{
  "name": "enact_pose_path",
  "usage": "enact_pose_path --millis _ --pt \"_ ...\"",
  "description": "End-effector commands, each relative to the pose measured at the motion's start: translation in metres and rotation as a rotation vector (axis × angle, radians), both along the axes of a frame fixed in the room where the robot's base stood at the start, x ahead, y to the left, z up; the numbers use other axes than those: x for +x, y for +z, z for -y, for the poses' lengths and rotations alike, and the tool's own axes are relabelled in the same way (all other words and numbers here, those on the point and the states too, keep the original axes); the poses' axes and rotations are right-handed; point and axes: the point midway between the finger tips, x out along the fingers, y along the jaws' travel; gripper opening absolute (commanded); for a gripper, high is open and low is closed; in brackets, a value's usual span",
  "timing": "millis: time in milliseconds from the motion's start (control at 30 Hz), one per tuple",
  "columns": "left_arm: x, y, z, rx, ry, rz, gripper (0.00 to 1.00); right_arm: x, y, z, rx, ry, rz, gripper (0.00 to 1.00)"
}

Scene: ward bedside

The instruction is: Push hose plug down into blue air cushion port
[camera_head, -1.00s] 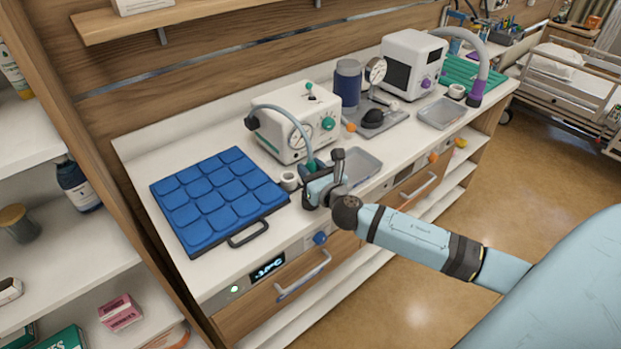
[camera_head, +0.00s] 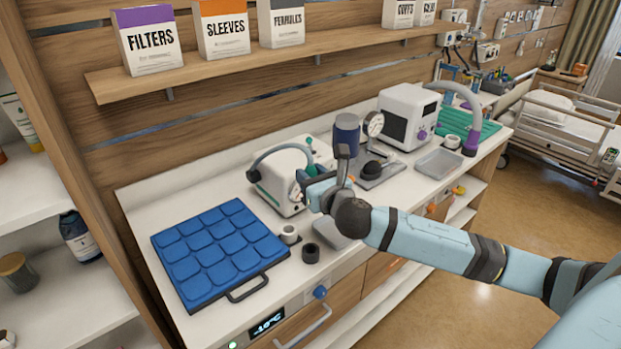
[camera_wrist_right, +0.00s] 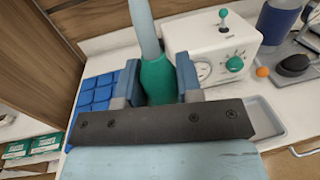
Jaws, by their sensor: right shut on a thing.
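The blue air cushion (camera_head: 219,252), quilted in squares with a dark handle at its front edge, lies flat on the counter. A white ring-shaped fitting (camera_head: 289,235) and a black one (camera_head: 311,253) stand beside its right edge; I cannot tell which is its port. My right gripper (camera_head: 306,190) is raised above the counter, right of the cushion, in front of the white pump unit. In the right wrist view it is shut on the green hose plug (camera_wrist_right: 157,80), with the grey hose (camera_wrist_right: 143,28) rising from it. The plug's lower end is hidden. My left gripper is not in view.
The white pump unit (camera_head: 276,177) with dial and knobs stands behind the gripper. A grey tray (camera_wrist_right: 264,119) lies at the counter front. A blue cylinder (camera_head: 347,136), a gauge (camera_head: 373,124) and a white monitor (camera_head: 410,118) stand further right. A shelf (camera_head: 222,68) with boxes hangs above.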

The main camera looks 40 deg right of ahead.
Motion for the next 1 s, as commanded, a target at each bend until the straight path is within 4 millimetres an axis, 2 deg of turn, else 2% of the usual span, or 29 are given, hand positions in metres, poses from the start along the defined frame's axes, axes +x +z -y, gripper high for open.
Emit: enact_pose_path --millis 167,1000 --pt "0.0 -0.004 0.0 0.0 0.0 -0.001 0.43 0.0 -0.004 0.0 0.001 0.0 0.0 0.1" --pt "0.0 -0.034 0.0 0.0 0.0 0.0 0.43 0.0 -0.056 0.0 0.0 0.0 0.0 0.1"
